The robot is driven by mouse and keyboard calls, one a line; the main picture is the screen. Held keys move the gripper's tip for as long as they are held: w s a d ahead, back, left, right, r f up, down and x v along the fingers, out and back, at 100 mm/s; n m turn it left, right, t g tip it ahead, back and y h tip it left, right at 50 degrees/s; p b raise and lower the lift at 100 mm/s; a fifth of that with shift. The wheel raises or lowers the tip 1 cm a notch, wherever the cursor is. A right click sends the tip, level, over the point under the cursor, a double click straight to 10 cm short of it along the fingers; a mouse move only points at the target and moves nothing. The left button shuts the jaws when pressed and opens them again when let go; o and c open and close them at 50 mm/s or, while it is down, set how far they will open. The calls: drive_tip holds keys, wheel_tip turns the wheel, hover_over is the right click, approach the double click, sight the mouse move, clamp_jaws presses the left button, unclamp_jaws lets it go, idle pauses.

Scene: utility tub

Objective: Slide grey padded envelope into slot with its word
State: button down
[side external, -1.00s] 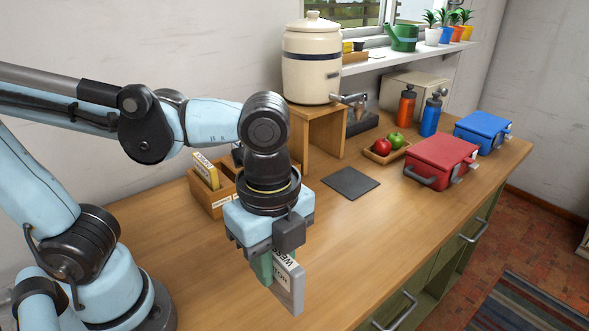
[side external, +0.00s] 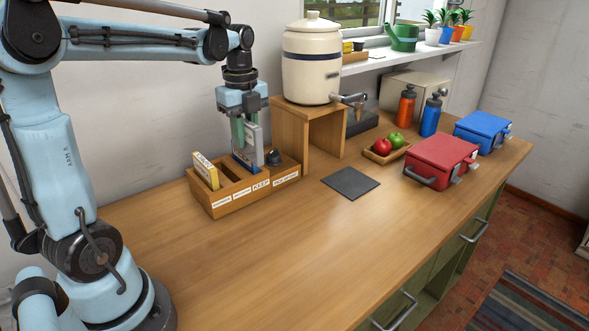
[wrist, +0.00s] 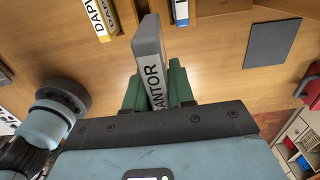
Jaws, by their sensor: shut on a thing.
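My gripper (side external: 243,135), with green fingers, is shut on the grey padded envelope (side external: 254,146) and holds it upright over the wooden slotted box (side external: 236,207). In the wrist view the envelope (wrist: 150,50) shows dark letters, partly hidden, ending in "ANTOR". The box has white labels along its front; one reads "KEEP" (side external: 261,185), the others are too small to read. A yellow envelope (side external: 206,170) stands in the leftmost slot. A blue-and-white item (wrist: 180,12) stands in another slot. I cannot tell whether the grey envelope's lower edge is inside a slot.
A dark object (side external: 273,157) sits at the box's right end. A wooden stand (side external: 292,125) with a cream dispenser (side external: 311,70) is close on the right. A dark mat (side external: 350,183), fruit tray (side external: 387,150) and red case (side external: 440,162) lie farther right. The front counter is clear.

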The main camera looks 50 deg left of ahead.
drive_tip(key=s+a, duration=0.2)
drive_tip(key=a, duration=0.6)
wheel_tip(320, 180, down, 6)
drive_tip(key=shift+f, duration=0.15)
drive_tip(key=shift+w+a+f, duration=0.1)
drive_tip(key=shift+a+f, duration=0.05)
drive_tip(key=shift+f, duration=1.7)
idle(1.5)
drive_tip(key=shift+r, duration=0.15)
drive_tip(key=shift+r, duration=1.7)
drive_tip(key=shift+f, duration=1.5)
